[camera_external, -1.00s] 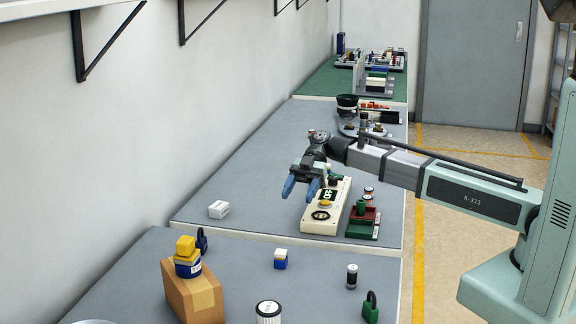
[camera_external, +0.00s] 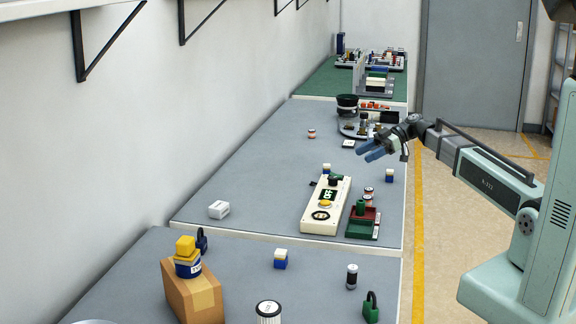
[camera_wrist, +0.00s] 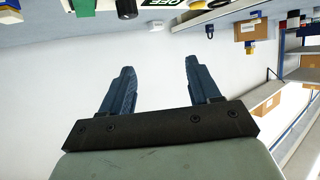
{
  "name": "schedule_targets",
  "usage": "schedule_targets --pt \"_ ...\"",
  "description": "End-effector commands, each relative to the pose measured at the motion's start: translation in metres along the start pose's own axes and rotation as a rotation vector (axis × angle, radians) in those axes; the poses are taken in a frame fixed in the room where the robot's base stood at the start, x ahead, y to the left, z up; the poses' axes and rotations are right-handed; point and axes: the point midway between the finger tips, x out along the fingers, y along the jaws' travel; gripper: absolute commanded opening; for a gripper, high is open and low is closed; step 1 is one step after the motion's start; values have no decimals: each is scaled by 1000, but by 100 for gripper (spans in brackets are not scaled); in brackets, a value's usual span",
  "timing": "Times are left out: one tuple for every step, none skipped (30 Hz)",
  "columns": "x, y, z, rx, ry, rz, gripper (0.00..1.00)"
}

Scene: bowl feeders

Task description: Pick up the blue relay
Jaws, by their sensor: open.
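Several small blue-and-white blocks could be the blue relay; I cannot tell which. One block (camera_external: 280,260) sits alone on the near grey table. Another block (camera_external: 326,169) is at the far end of the cream control box. A third block (camera_external: 389,176) is near the right edge of the middle table, below my gripper in the picture. My gripper (camera_external: 364,153) is open and empty, raised above the middle table with its blue fingers pointing left. In the wrist view the spread fingers (camera_wrist: 158,80) have nothing between them and face the wall.
The cream control box (camera_external: 312,217) and a red-and-green tray (camera_external: 360,228) stand on the middle table. A white block (camera_external: 218,209) lies at left. A cardboard box (camera_external: 191,296) stands nearest. The middle table's left side is mostly clear.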

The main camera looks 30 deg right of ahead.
Motion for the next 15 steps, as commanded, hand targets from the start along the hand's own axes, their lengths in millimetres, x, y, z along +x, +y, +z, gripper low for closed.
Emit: schedule_targets --pt "-21 5 9 19 0 44 62" --pt "-32 7 14 29 1 67 62" --pt "-47 11 20 42 1 99 62" --pt "-58 14 24 52 1 124 62" --pt "-69 16 29 62 2 147 62" --pt "-84 18 35 75 2 179 62" --pt "-96 20 40 85 2 203 62" --pt "-107 21 45 95 3 227 62" --pt "-121 23 51 109 3 258 62" --pt "-132 24 55 118 4 279 62" --pt "-141 24 59 127 4 299 62" --pt "-154 25 64 137 5 326 62" --pt "-162 25 68 144 5 343 62" --pt "-170 25 71 152 5 360 62" --pt "-180 25 75 160 6 380 62"
